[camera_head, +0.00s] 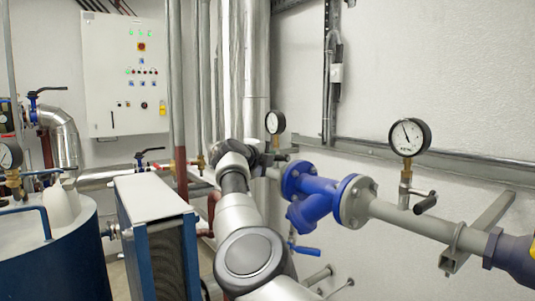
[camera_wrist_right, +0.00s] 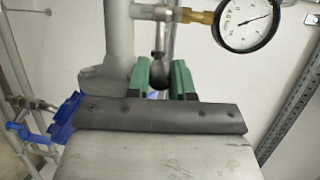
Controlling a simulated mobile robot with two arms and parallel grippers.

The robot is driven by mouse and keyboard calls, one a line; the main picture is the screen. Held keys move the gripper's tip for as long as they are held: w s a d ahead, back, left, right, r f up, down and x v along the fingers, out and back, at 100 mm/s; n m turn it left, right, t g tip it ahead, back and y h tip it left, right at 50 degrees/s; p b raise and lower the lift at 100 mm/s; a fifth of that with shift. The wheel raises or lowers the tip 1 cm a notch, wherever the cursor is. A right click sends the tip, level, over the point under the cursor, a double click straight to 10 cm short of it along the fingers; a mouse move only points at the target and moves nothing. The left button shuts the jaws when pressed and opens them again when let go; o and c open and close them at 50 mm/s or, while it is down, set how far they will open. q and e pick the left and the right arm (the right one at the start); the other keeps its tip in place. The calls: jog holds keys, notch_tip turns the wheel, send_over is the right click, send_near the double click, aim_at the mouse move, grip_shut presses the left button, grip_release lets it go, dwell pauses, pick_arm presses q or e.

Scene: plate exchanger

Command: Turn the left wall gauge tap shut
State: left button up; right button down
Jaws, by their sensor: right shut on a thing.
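The left wall gauge (camera_head: 275,122) is a round white dial on the grey pipe, left of the blue valve. In the right wrist view its dial (camera_wrist_right: 247,22) is at the top right, with a brass stem running to the tap. The tap's lever (camera_wrist_right: 159,40) sticks out across the stem line and ends in a dark handle (camera_wrist_right: 159,72). My right gripper (camera_wrist_right: 160,82) has its green fingers on both sides of that handle and is shut on it. In the head view my right arm hides most of the tap. My left gripper is not in view.
A blue valve (camera_head: 311,199) and flange are just right of my right arm. A second gauge (camera_head: 409,137) with its own tap (camera_head: 425,203) is farther right. A plate exchanger (camera_head: 154,235) and a blue tank (camera_head: 60,258) are at left. A control cabinet (camera_head: 126,72) hangs behind.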

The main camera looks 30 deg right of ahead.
jog(key=shift+a+f, duration=0.1)
jog(key=shift+f, duration=0.2)
jog(key=shift+h, duration=0.3)
jog(key=c, duration=1)
grip_release()
